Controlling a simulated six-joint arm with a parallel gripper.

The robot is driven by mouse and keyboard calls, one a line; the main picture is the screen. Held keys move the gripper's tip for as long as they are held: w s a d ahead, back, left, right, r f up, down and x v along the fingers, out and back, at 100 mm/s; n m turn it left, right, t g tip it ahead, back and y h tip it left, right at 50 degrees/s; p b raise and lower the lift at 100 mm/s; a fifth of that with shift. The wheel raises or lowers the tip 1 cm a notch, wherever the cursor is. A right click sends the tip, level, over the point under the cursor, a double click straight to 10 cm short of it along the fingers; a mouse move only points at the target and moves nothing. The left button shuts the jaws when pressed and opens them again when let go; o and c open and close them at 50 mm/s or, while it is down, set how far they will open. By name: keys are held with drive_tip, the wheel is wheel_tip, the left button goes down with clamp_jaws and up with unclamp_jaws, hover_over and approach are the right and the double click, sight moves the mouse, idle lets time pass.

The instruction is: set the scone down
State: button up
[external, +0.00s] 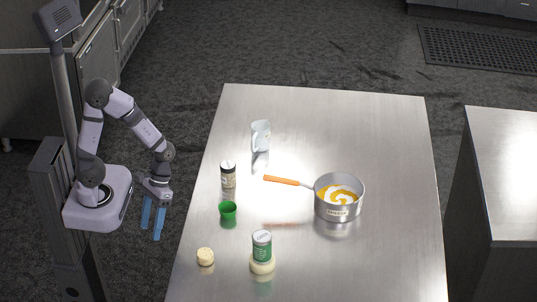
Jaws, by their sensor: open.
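The scone (205,257) appears to be the small, round, pale-beige piece near the table's front left edge. It rests on the metal table and nothing holds it. My gripper (151,231) points down with its two blue fingers apart and empty. It is up and to the left of the scone in the external view, beyond the table's left edge, and clear of it.
A green-labelled jar (262,243) stands right of the scone, with a pale round piece (262,266) at its base. A green cup (228,211), a dark-lidded jar (228,173), a clear mug (261,135) and a pot (338,208) stand farther back. The table's (390,130) right side is free.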

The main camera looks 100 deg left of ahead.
drive_tip(key=shift+w+a+r+m+t+y, duration=0.35)
drive_tip(key=shift+a+m+y, duration=0.4)
drive_tip(key=shift+m, duration=0.6)
drive_tip(key=shift+w+a+r+m+t+y, duration=0.35)
drive_tip(key=shift+a+m+y, duration=0.2)
drive_tip(key=shift+m+y, duration=0.55)
drive_tip(key=shift+w+a+r+m+t+y, duration=0.35)
drive_tip(key=shift+a+m+y, duration=0.3)
drive_tip(key=shift+m, duration=0.9)
drive_tip(key=shift+f, duration=0.1)
